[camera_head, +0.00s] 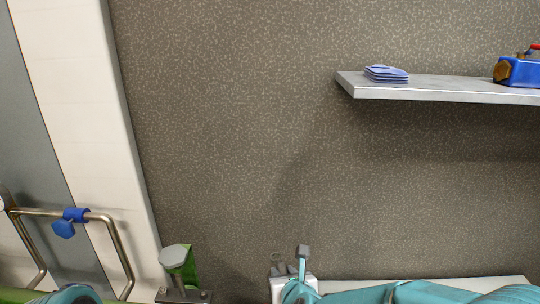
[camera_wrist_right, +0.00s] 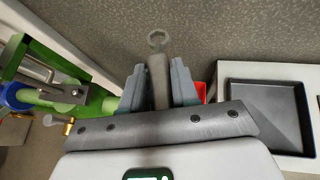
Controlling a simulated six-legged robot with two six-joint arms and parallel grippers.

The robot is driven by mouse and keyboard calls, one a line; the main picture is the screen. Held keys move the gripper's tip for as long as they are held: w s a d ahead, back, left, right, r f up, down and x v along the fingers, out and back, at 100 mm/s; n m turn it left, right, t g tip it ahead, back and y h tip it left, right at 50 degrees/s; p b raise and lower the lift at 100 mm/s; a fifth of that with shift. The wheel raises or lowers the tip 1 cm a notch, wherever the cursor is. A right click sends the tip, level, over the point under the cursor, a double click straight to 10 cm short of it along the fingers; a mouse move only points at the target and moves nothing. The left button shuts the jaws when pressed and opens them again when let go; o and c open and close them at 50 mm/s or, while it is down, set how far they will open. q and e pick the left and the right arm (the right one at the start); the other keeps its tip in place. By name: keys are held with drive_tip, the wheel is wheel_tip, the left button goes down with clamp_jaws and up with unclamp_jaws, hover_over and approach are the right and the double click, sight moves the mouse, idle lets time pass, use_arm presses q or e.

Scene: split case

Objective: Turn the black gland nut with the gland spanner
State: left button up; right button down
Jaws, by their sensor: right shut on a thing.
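My right gripper (camera_head: 284,268) is low in the middle of the head view, its arm coming in from the right. In the right wrist view the gripper (camera_wrist_right: 157,88) is shut on the grey spanner (camera_wrist_right: 158,70), whose shank stands between the fingers with its ring-like end pointing away. The end seems free of contact. Green pump or valve framework (camera_wrist_right: 98,102) with a bolted dark flange (camera_wrist_right: 66,93) and a bright rod is at the left of that view. I cannot make out the black gland nut. My left gripper is not in view.
A shelf (camera_head: 440,89) is high right. A black tray (camera_wrist_right: 229,95) lies right in the wrist view.

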drive_tip(key=s+d+f+m+h, duration=0.1)
drive_tip(key=s+d, duration=0.2)
drive_tip(key=d, duration=0.5)
drive_tip(key=s+d+f+m+h, duration=0.1)
drive_tip(key=s+d, duration=0.3)
drive_tip(key=d, duration=0.4)
drive_tip(key=shift+d+h+b, duration=0.2)
drive_tip(key=shift+h+b, duration=0.1)
drive_tip(key=shift+b, duration=0.15)
drive_tip(key=shift+f, duration=0.15)
